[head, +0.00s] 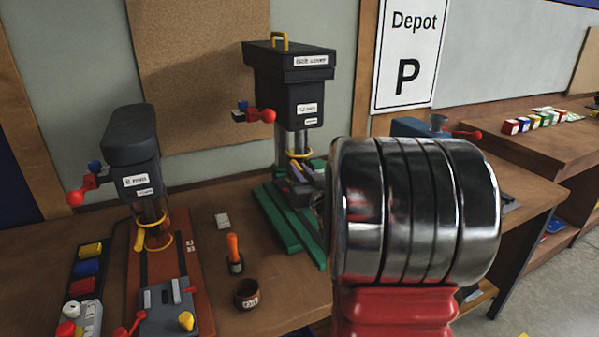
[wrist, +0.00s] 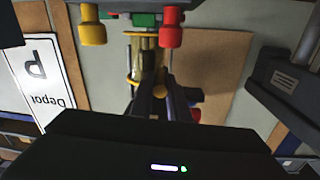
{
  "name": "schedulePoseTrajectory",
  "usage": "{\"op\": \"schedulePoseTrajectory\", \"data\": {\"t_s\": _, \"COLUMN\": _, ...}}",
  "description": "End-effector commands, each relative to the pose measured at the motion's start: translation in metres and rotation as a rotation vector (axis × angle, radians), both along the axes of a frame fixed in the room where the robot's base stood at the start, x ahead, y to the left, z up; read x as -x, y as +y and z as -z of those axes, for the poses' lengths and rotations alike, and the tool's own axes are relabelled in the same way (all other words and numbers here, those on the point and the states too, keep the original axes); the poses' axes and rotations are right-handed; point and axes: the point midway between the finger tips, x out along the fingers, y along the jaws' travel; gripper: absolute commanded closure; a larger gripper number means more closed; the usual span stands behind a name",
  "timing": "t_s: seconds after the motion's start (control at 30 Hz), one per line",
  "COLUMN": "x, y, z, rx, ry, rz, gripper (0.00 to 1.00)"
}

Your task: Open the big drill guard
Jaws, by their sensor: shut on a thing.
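The big drill (head: 290,75) is a dark press with a "Belt cover" label and a yellow handle on top, standing on a green base (head: 280,222). Its yellow ring guard (head: 299,155) sits low around the column area; part of it is behind my gripper. My gripper (head: 303,174) reaches in at the guard, largely hidden by my chrome arm. The upside-down wrist view shows the yellow guard (wrist: 133,62) at the dark jaws (wrist: 147,75), which are shut on it. The exact contact is too small to see clearly.
A smaller drill (head: 133,145) with its own yellow ring (head: 154,230) stands left. An orange-handled tool (head: 234,250) and a brown cup (head: 246,293) stand on the bench between the drills. A Depot sign (head: 408,50) hangs behind. My arm hides the bench at right.

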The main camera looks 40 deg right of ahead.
Motion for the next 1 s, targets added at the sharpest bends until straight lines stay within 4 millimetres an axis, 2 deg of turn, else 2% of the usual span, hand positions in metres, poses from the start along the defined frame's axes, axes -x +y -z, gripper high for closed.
{"op": "schedulePoseTrajectory", "data": {"t_s": 0.17, "x": 0.000, "y": 0.000, "z": -0.007, "rx": 0.002, "ry": -0.001, "rz": 0.000, "gripper": 1.00}}
{"op": "schedulePoseTrajectory", "data": {"t_s": 0.5, "x": 0.000, "y": 0.000, "z": -0.050, "rx": 0.002, "ry": -0.003, "rz": 0.000, "gripper": 1.00}}
{"op": "schedulePoseTrajectory", "data": {"t_s": 0.83, "x": 0.000, "y": -0.001, "z": -0.054, "rx": 0.001, "ry": -0.003, "rz": 0.001, "gripper": 1.00}}
{"op": "schedulePoseTrajectory", "data": {"t_s": 0.87, "x": 0.000, "y": -0.001, "z": -0.054, "rx": 0.001, "ry": -0.003, "rz": 0.001, "gripper": 0.84}}
{"op": "schedulePoseTrajectory", "data": {"t_s": 1.0, "x": 0.000, "y": -0.001, "z": -0.053, "rx": 0.001, "ry": -0.002, "rz": 0.001, "gripper": 0.74}}
